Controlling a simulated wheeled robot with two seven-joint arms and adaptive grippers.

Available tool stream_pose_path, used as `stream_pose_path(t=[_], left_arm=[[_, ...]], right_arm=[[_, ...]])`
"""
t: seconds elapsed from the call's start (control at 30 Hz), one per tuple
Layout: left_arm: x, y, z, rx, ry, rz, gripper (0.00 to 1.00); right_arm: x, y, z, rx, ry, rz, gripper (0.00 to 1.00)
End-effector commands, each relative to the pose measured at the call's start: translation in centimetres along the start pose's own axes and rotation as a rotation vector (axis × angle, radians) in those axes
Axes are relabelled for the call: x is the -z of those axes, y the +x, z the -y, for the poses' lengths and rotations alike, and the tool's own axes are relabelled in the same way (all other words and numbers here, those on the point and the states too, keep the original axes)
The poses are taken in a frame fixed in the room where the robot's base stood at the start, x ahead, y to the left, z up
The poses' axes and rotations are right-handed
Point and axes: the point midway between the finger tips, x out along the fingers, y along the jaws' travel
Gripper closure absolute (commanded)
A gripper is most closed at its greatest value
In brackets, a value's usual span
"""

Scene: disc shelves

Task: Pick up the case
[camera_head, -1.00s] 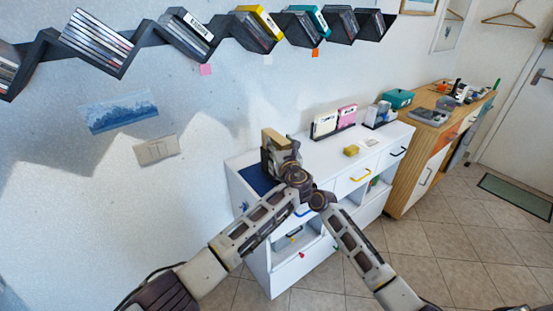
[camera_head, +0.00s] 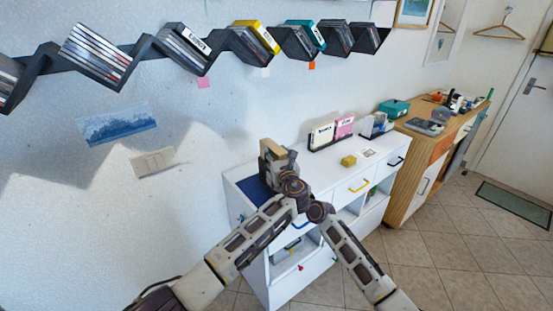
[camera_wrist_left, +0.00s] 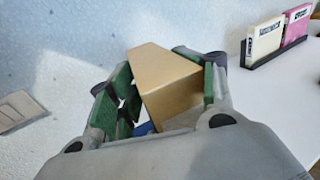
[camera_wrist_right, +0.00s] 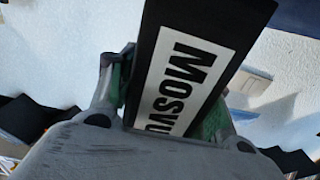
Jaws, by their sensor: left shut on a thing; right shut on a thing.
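My left gripper (camera_wrist_left: 155,95) is shut on a tan box-shaped thing (camera_wrist_left: 168,82), between its green finger pads. In the head view the tan thing (camera_head: 271,148) is above the left end of the white cabinet, near the wall. In the right wrist view my right gripper (camera_wrist_right: 172,98) is shut on a black case (camera_wrist_right: 230,20) with a white label (camera_wrist_right: 182,85) reading "MOSVU", partly cut off. I cannot tell whether the tan thing and the black case are one object.
The white cabinet (camera_head: 325,176) carries a blue mat (camera_head: 254,188), a small yellow block (camera_head: 348,161) and a rack with a white case (camera_head: 321,136) and pink case (camera_head: 343,126). A dark zigzag wall shelf (camera_head: 147,50) holds several cases. Floor (camera_head: 440,250) at right is clear.

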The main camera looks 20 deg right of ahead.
Motion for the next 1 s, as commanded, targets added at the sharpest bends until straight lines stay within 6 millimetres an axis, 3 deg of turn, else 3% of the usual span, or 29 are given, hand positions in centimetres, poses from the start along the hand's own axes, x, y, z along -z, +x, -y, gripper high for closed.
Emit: stream_pose_path(t=[0.03, 0.6, 1.0], left_arm=[[-1.2, 0.2, -0.2, -0.003, 0.001, 0.012, 1.0], [-9.0, 0.1, -0.2, -0.004, 0.002, 0.016, 1.0], [-10.0, 0.1, -0.2, -0.004, 0.005, 0.017, 1.0]], right_arm=[[-0.6, -0.1, -0.3, -0.004, -0.001, 0.01, 0.76], [-0.9, -0.2, -0.3, -0.004, 0.001, 0.016, 0.76], [-0.9, -0.2, -0.3, -0.003, 0.001, 0.017, 0.76]])
